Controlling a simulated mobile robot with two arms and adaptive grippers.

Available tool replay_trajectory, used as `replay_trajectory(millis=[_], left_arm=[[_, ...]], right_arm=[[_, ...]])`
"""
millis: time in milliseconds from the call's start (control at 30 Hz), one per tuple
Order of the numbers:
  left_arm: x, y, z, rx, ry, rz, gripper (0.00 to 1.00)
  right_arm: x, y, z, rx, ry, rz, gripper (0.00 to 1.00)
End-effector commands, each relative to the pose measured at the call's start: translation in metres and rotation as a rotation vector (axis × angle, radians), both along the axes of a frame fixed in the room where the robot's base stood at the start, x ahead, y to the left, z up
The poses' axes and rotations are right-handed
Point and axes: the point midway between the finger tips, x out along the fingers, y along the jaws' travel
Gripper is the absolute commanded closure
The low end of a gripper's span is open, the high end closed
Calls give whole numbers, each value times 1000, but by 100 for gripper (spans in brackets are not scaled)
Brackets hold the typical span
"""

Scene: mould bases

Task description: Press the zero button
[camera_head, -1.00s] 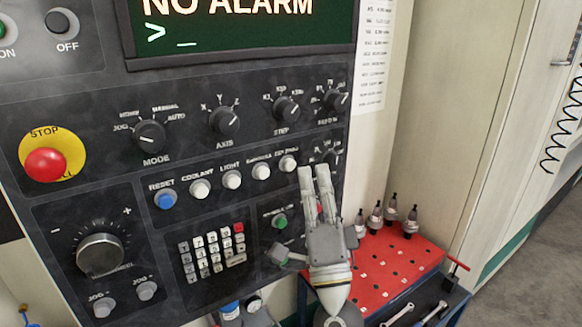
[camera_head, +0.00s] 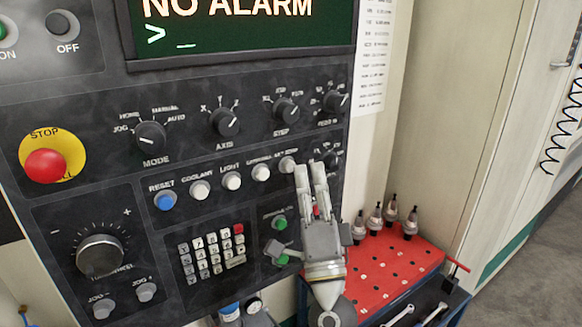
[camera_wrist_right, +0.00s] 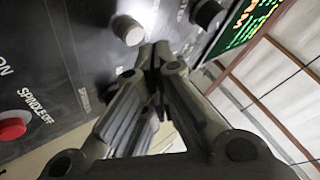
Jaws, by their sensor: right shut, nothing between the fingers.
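The zero button appears to be the rightmost white round button (camera_head: 288,164) in the row on the dark control panel (camera_head: 100,195). Its small label is blurred. My right gripper (camera_head: 309,165) points up at the panel with its fingertips just right of this button. Its fingers are shut and empty. The right wrist view shows a white button (camera_wrist_right: 129,31) just left of and beyond the shut fingertips (camera_wrist_right: 155,48). I cannot tell whether they touch the panel; they appear apart from the button. My left gripper is out of view.
More white buttons (camera_head: 232,180) and a blue reset button (camera_head: 165,202) continue the row leftward. Knobs (camera_head: 286,110) sit above. A red stop button (camera_head: 45,166) is at the far left. A red tool rack (camera_head: 385,268) stands below right.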

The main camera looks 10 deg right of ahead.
Motion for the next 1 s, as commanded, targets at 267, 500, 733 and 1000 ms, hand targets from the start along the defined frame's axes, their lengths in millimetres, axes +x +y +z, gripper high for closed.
replay_trajectory(millis=[267, 500, 733, 1000], left_arm=[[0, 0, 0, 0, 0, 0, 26], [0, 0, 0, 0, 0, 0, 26], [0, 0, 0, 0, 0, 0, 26], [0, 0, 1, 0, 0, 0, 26]], right_arm=[[0, 0, 0, 0, 0, 0, 100], [0, 0, 0, 0, 0, 0, 100], [4, 1, 0, -1, 0, -1, 100], [8, 3, 0, 0, 0, 0, 100]])
